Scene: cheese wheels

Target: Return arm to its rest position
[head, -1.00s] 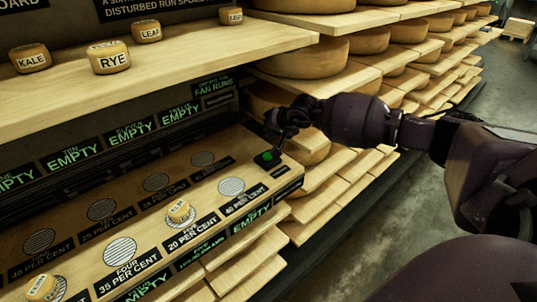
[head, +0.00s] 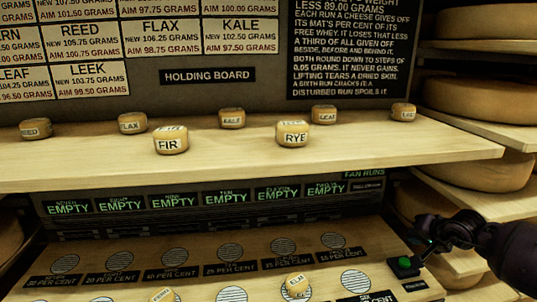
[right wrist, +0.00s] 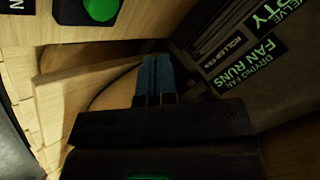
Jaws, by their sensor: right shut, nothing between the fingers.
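My right arm comes in from the right in the head view. Its dark gripper (head: 418,257) is beside the small black box with a green button (head: 405,262) at the right end of the lower board. In the right wrist view the blue fingers (right wrist: 155,75) are together with nothing between them. The green button (right wrist: 101,8) also shows there at the top left, apart from the fingertips. My left gripper is not in view.
The holding board (head: 230,167) carries several small cheeses, among them FIR (head: 171,140) and RYE (head: 293,133). The lower board (head: 200,270) has round mats and the ELM cheese (head: 297,285). Shelves of large cheese wheels (head: 480,105) stand at the right.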

